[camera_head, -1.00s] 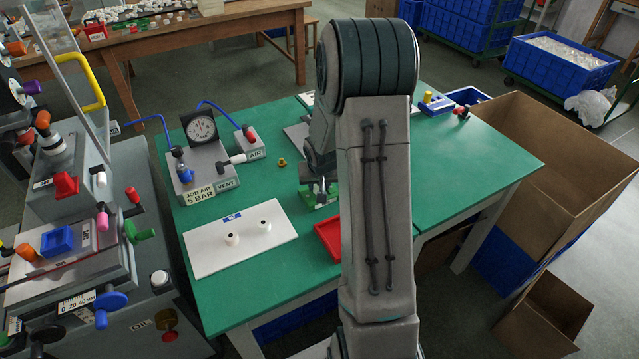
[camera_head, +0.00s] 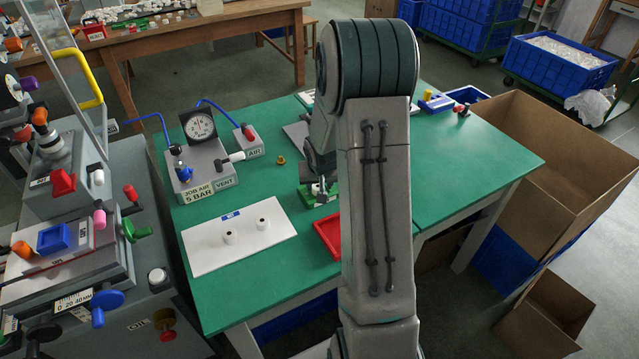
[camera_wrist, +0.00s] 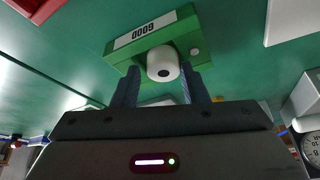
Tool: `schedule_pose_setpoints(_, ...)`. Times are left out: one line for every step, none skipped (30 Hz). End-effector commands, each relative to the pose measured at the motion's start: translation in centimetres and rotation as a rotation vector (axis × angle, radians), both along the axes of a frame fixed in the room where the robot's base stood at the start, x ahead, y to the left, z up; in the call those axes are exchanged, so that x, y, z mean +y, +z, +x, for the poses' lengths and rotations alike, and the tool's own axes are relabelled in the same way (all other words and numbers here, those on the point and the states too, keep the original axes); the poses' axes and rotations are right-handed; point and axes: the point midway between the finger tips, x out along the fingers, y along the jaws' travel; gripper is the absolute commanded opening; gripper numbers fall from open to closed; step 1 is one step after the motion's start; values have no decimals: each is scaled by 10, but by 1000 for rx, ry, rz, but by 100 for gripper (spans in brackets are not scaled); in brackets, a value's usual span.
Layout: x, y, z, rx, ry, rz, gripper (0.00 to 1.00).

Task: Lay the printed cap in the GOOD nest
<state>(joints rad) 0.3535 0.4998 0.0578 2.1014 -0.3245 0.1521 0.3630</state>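The green GOOD nest (camera_wrist: 150,38) shows in the wrist view with its white label. It also shows in the head view (camera_head: 333,194), partly hidden by my arm. The white printed cap (camera_wrist: 163,63) is upright at the nest, with a dark round mark on its top. My gripper (camera_wrist: 162,72) has one finger on each side of the cap, very close to it. I cannot tell whether the fingers press on it or stand just clear. How deep the cap sits in the nest is hidden. My gripper is low over the nest in the head view (camera_head: 318,190).
A white board (camera_head: 205,258) with two white caps lies left of the nest. A red tray (camera_head: 328,236) is in front, partly behind my arm. The air box with gauge (camera_head: 205,180) stands behind left. A small brass piece (camera_head: 281,160) lies on the green table.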

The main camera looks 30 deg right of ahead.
Motion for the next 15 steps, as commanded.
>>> schedule_pose_setpoints(3,-4,-2,8,4,4,53)
schedule_pose_setpoints(3,-4,-2,9,4,4,53)
schedule_pose_setpoints(3,-3,-2,9,5,5,53)
schedule_pose_setpoints(4,-1,-2,9,6,4,53)
schedule_pose_setpoints(4,1,-2,9,6,4,53)
schedule_pose_setpoints(4,4,-2,9,6,4,53)
schedule_pose_setpoints(4,7,-2,9,7,4,53)
schedule_pose_setpoints(4,10,-2,9,6,4,53)
schedule_pose_setpoints(4,15,-2,7,6,4,53)
schedule_pose_setpoints(4,18,-4,4,4,3,53)
schedule_pose_setpoints(4,23,-6,3,3,2,53)
schedule_pose_setpoints(5,30,-8,2,3,2,53)
schedule_pose_setpoints(5,36,-11,2,2,2,53)
schedule_pose_setpoints(6,41,-13,3,1,2,53)
schedule_pose_setpoints(7,49,-15,1,1,1,53)
